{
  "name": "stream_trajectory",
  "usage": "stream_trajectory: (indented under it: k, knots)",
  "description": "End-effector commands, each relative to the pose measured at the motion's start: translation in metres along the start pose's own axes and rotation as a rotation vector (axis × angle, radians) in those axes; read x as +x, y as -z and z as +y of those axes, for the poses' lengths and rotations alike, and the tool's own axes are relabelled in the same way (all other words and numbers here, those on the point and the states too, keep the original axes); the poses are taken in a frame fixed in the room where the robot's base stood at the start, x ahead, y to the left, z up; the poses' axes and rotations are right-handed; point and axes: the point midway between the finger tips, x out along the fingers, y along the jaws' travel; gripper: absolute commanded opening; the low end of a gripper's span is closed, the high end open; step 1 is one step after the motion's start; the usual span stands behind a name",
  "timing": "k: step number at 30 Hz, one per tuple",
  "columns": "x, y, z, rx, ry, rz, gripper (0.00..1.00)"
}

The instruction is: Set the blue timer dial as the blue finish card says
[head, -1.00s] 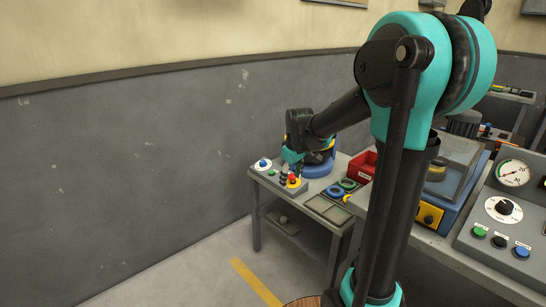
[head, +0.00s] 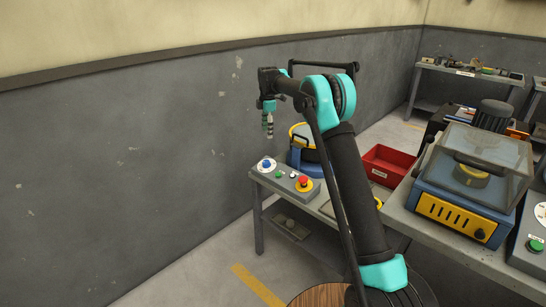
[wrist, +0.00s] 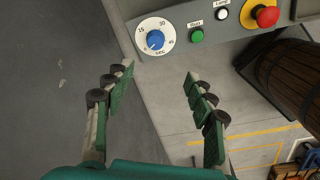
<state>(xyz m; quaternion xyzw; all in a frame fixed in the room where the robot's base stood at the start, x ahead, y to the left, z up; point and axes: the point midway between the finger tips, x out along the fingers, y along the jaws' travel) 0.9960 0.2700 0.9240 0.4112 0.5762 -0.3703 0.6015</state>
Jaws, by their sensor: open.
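The blue timer dial (head: 265,165) sits at the left end of a grey control panel (head: 285,180) on the far bench. In the wrist view the blue knob (wrist: 155,40) has a white face marked 15, 30, 45 and SEC; its exact pointer setting is too small to tell. My gripper (head: 268,135) points down above the panel's left end. In the wrist view my gripper (wrist: 158,72) is open and empty, with the dial beyond the fingertips, not between them. I cannot make out a blue finish card in either view.
A dark barrel-like object (wrist: 292,78) stands near the panel. A red bin (head: 388,165) and a blue-yellow machine (head: 455,218) stand to the right.

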Motion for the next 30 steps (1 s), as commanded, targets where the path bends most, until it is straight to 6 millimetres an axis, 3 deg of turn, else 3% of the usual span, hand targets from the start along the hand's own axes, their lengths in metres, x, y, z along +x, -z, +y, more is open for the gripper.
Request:
stream_trajectory:
  k: [7,11,30]
  knots:
    - [0.012,0.009,0.008,-0.055,0.009,0.001,0.55]
    - [0.029,0.009,0.008,-0.053,0.009,0.001,0.55]
    - [0.151,0.008,0.007,-0.050,0.008,0.001,0.55]
